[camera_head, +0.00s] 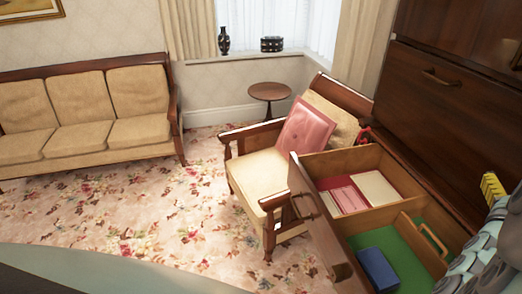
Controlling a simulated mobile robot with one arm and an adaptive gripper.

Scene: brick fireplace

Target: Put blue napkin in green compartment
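An open wooden drawer (317,224) juts out from the dark cabinet at the right. Its near compartment has a green floor (408,256). A thick, dark blue block-like item (377,268), which looks like the blue napkin folded up, lies on this green floor near the drawer's front wall. A wooden divider (384,217) separates it from the far compartment, which has a red floor. Parts of my arm show at the lower right edge and hide the drawer's near right corner. My gripper's fingers cannot be made out.
Pink (343,194) and cream (376,188) flat items lie in the red compartment. A wooden loop handle (433,240) stands in the green one. A cushioned armchair (258,176) is close beyond the drawer. A sofa (86,125) stands at left; the flowered carpet between is clear.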

